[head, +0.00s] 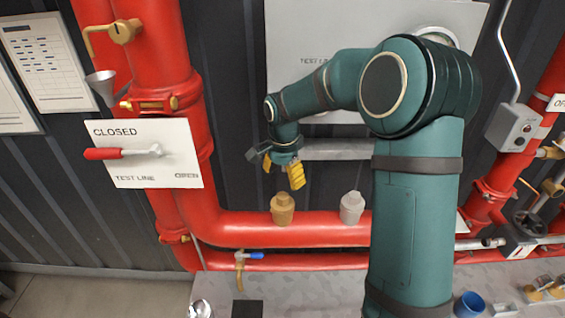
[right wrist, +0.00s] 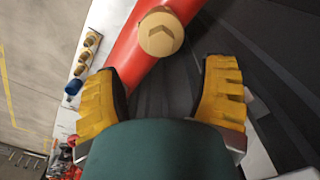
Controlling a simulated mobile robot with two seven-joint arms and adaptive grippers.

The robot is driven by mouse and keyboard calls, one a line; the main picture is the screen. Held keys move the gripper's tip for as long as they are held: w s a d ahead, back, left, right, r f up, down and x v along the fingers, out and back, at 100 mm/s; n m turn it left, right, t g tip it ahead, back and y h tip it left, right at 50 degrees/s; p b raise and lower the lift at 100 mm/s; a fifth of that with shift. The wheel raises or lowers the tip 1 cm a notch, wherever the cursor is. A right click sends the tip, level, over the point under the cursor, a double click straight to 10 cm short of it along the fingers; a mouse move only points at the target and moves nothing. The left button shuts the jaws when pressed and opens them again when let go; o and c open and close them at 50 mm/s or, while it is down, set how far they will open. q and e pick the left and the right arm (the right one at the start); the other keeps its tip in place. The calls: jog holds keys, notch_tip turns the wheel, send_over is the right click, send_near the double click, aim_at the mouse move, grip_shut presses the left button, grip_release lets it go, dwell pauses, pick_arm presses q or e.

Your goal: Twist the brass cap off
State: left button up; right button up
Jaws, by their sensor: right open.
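The brass cap (head: 283,208) stands upright on a thick horizontal red pipe (head: 255,229). In the right wrist view, a round tan-brass cap top (right wrist: 161,34) with a chevron-shaped mark shows beyond the fingertips. My right gripper (head: 284,177) hangs above the brass cap with its yellow-padded fingers pointing down, apart from the cap. In the right wrist view its two fingers (right wrist: 160,80) are spread wide with nothing between them. My left gripper is not in view.
A similar grey cap (head: 351,208) stands on the pipe close to the right. A sign with a red-handled lever (head: 120,153) is at the left. A small blue-handled valve (head: 249,256) sits below the pipe. A blue cup (head: 469,304) stands on the bench at the lower right.

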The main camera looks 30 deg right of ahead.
aim_at(283, 195)
notch_tip(283, 195, down, 8)
jog(key=shift+w+f, duration=0.1)
jog(key=shift+f, duration=0.05)
dwell(0.4)
grip_shut()
dwell(0.3)
jog(key=n, duration=0.3)
jog(key=shift+n, duration=1.7)
